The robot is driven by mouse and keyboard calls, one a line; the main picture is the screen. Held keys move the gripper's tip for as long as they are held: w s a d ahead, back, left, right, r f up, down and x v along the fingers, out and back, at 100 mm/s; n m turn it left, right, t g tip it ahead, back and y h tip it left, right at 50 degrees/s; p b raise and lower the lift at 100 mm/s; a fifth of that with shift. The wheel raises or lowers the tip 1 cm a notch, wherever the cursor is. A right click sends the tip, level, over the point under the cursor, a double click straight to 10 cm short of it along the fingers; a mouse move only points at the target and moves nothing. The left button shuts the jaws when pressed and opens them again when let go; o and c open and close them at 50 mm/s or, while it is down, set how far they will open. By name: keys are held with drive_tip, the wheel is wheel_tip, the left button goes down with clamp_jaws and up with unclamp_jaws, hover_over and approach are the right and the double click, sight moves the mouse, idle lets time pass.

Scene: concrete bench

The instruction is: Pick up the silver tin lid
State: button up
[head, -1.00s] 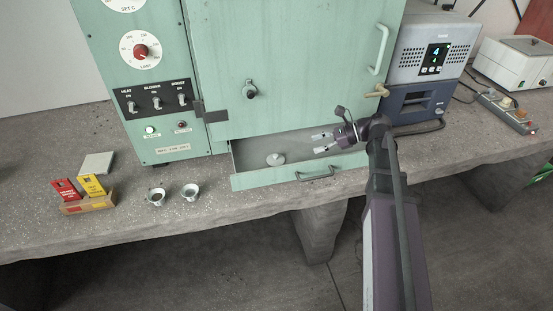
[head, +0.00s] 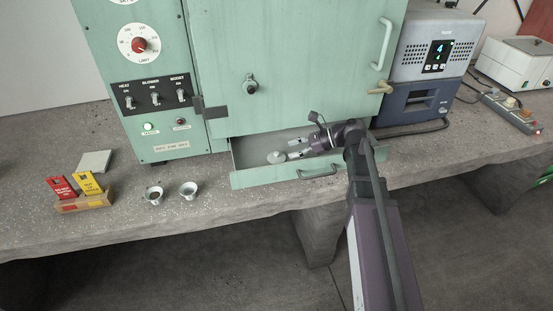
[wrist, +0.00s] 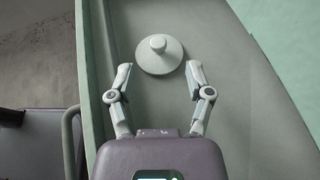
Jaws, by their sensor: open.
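The silver tin lid (head: 276,157) is a small round disc with a knob in its middle. It lies on the floor of the open green drawer (head: 263,179) under the cabinet. In the wrist view the lid (wrist: 172,54) sits just ahead of my fingertips, roughly centred between them. My gripper (head: 291,150) is inside the drawer area, to the right of the lid in the head view. Its two fingers are spread and empty; it also shows in the wrist view (wrist: 159,70). The fingertips are close to the lid's near edge, and I cannot tell whether they touch it.
The drawer's front wall and handle (head: 319,170) are close to my gripper. The green cabinet (head: 290,60) rises above the drawer. Two small metal cups (head: 154,194) (head: 188,190) and a box of red and yellow cards (head: 84,203) stand on the bench at left.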

sight(279, 153)
idle(0.3)
drive_tip(key=shift+b+x, duration=0.95)
drive_tip(key=shift+x, duration=1.65)
drive_tip(key=shift+s, duration=0.1)
drive_tip(key=c, duration=0.8)
